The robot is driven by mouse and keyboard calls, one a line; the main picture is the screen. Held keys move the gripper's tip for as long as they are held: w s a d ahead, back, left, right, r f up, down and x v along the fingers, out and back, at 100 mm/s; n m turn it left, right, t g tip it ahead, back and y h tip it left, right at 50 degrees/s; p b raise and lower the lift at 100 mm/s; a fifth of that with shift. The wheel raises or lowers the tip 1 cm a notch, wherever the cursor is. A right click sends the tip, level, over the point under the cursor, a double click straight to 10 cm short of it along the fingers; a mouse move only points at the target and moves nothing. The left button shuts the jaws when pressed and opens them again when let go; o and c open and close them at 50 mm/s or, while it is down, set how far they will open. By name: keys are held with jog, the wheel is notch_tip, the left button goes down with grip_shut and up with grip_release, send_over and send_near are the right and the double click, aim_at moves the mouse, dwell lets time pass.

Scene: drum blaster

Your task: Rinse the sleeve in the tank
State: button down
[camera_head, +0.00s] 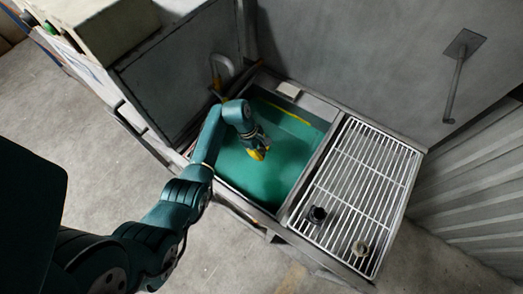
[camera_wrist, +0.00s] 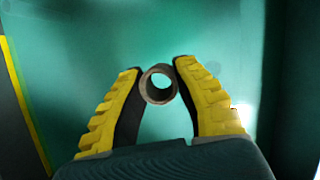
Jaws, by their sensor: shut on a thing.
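The tank (camera_head: 322,123) is a metal-rimmed basin with a green inside, in the middle of the head view. My gripper (camera_head: 258,154) points down into it, over its green surface. In the wrist view, the yellow-padded fingers of my gripper (camera_wrist: 158,75) are shut on the sleeve (camera_wrist: 147,87), a short grey-brown ring with an open bore. The sleeve sits between the two fingertips with green behind it. In the head view the sleeve is hidden by my gripper. I cannot tell whether the sleeve is below the liquid surface.
A white wire rack (camera_head: 365,185) adjoins the tank on the right. A dark round part (camera_head: 317,214) and a brownish part (camera_head: 360,248) stand on it. A curved grey pipe (camera_head: 222,67) is at the tank's back left. A wall hook (camera_head: 455,85) hangs at the right.

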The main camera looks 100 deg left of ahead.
notch_tip(320, 180, down, 18)
jog(key=b, duration=1.2)
jog(key=shift+w+r, duration=0.1)
